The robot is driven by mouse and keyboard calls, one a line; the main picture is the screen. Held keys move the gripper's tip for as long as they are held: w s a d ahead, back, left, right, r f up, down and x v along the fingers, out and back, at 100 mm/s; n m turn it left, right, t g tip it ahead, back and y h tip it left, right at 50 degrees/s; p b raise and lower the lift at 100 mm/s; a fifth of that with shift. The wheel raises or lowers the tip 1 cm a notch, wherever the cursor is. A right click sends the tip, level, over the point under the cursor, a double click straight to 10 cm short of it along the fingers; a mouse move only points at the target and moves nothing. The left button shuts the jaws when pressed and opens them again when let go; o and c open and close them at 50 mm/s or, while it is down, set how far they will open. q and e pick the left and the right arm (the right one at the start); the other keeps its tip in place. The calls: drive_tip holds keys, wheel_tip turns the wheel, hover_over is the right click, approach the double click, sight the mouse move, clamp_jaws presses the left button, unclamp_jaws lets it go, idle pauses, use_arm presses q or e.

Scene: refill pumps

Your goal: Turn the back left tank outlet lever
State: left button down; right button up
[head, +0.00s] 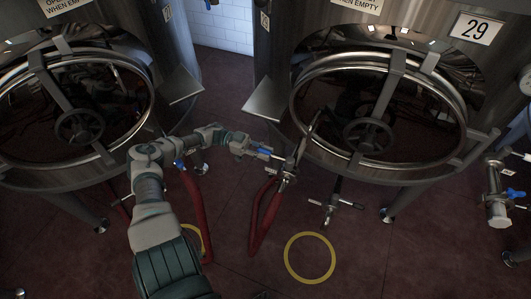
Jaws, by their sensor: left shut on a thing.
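My left arm comes up from the bottom and reaches right. Its gripper (262,152) is shut on the blue outlet lever (266,152) at a metal valve, left of and below the round hatch of the tank marked 29. The fingers partly cover the lever, so its exact angle is hard to tell. The valve (288,168) has a red hose (262,215) hanging below it. Another blue lever (180,164) shows beside my forearm, by the left tank (50,178). My right gripper is not in view.
The steel tank marked 29 (400,172) fills the right, with a metal plate (267,100) jutting from its left side. A valve with a blue handle (516,193) stands at far right. A yellow ring (310,281) marks the dark red floor, which is largely clear in front.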

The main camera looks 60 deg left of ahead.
use_arm(q)
drive_tip(key=shift+w+a+r, duration=0.15)
drive_tip(key=shift+a+r, duration=0.1)
drive_tip(key=c, duration=1)
unclamp_jaws()
drive_tip(key=shift+o, duration=0.2)
drive_tip(key=shift+a+f, duration=0.15)
drive_tip(key=shift+f, duration=0.1)
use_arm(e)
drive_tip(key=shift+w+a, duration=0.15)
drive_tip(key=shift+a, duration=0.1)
use_arm(q)
drive_tip(key=shift+s+a, duration=0.2)
drive_tip(key=v, duration=1.1)
drive_tip(key=shift+a+f, duration=0.15)
drive_tip(key=shift+a, duration=0.15)
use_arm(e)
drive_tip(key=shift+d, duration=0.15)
